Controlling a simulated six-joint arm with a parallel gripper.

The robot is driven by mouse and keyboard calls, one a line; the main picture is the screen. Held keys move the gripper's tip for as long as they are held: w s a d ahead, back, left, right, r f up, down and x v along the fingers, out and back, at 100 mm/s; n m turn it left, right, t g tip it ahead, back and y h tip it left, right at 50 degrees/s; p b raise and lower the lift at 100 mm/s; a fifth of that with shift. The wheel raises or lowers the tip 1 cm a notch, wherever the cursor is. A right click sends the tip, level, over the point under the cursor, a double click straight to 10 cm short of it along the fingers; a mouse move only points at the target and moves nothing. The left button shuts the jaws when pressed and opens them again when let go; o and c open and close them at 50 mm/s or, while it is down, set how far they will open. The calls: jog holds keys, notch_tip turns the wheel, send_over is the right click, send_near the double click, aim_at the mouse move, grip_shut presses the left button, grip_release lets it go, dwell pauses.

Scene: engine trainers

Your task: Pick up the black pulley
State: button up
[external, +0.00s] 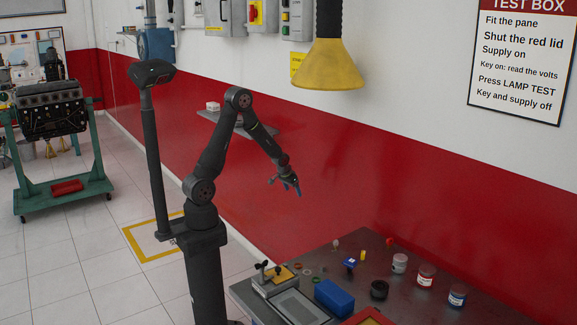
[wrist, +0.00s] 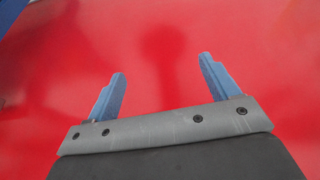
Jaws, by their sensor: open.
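A round black part (external: 379,289), which looks like the black pulley, sits on the grey metal bench top in the external view. My gripper (external: 285,186) hangs in the air in front of the red wall, up and to the left of the pulley and well apart from it. In the wrist view my gripper (wrist: 161,88) shows two blue fingers spread wide with nothing between them. The pulley does not show in the wrist view.
On the bench (external: 335,256), a blue block (external: 334,297) lies left of the pulley. A white jar (external: 399,263), a red-labelled jar (external: 426,275) and a blue-labelled jar (external: 457,296) stand to its right. A small blue part (external: 350,263) lies behind it. A yellow hood (external: 326,68) hangs above.

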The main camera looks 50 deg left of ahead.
aim_at(380, 285)
jog(key=shift+o, duration=0.4)
